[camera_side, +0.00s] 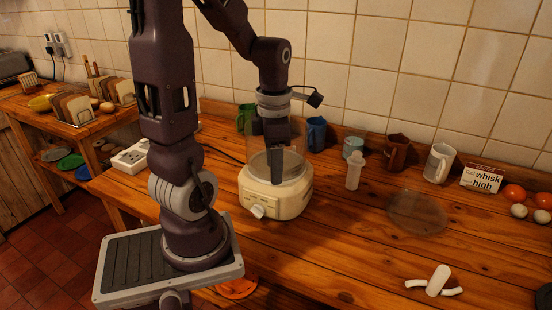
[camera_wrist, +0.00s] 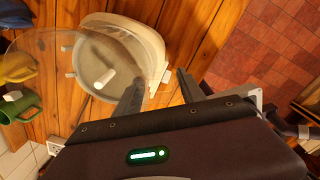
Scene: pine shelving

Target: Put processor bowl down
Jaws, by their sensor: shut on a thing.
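The clear processor bowl (camera_side: 298,158) stands upright at the cream processor base (camera_side: 277,205) in the side view. I cannot tell whether it rests on the base or sits slightly above it. My gripper (camera_side: 275,148) points down at the bowl and is shut on it; the exact contact is hard to see. In the wrist view, my gripper (camera_wrist: 160,90) has its fingers at the bowl's near side. The see-through bowl (camera_wrist: 150,45) overlaps the base (camera_wrist: 110,22) there, and a white spindle (camera_wrist: 105,78) shows inside the round outline.
A clear disc (camera_side: 418,212) lies on the counter to the right, with a white bladed part (camera_side: 437,282) in front. A translucent bottle (camera_side: 353,172), mugs (camera_side: 397,152), a sign (camera_side: 483,179) and eggs (camera_side: 518,211) stand along the back. The counter right of the base is mostly clear.

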